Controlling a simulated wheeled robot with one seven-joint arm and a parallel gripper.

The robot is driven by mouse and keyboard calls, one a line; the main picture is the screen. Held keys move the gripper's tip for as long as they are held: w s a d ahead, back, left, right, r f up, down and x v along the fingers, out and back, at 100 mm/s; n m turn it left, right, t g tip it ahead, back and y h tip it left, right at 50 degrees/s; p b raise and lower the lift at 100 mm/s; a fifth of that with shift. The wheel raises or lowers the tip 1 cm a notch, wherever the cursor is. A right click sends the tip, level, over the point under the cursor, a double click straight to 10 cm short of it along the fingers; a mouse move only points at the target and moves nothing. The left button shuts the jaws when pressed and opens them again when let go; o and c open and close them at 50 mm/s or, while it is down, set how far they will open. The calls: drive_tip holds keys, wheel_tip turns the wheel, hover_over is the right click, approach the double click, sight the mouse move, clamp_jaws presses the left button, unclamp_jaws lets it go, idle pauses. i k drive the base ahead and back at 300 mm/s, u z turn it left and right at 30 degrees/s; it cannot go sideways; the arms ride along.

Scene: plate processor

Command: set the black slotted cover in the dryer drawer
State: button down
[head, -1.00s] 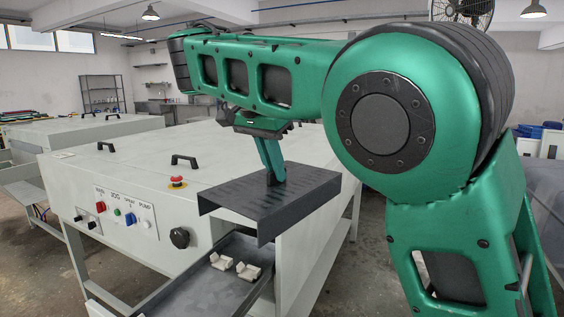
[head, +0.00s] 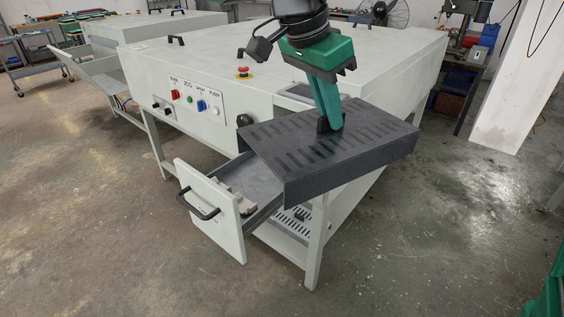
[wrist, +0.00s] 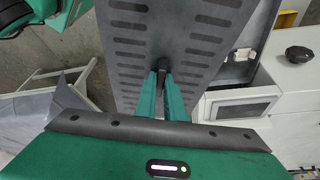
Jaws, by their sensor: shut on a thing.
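The black slotted cover (head: 285,140) hangs level from my gripper (head: 331,122), which is shut on the cover's small upright handle. In the wrist view the slotted cover (wrist: 128,45) lies just beyond the fingertips (wrist: 162,78). The dryer drawer (head: 250,180) is pulled out from the front of the grey machine, with a white front panel and black handle. The cover is above the drawer and off to its right, overlapping the drawer's right part from this view. A pale fitting (head: 238,198) shows inside the drawer near its front; the rest of the inside is partly hidden.
The machine's body (head: 190,65) stands behind, with a control panel (head: 197,105), a red stop button (head: 243,72) and a black knob (head: 244,120). A slotted lower shelf (head: 292,222) sits below the drawer. The floor (head: 420,240) at front and right is clear.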

sight(266, 174)
drive_tip(key=k, duration=1)
drive_tip(key=z, duration=0.5)
drive_tip(key=i, duration=1.15)
drive_tip(key=u, duration=0.75)
drive_tip(key=i, duration=0.75)
drive_tip(key=u, duration=0.45)
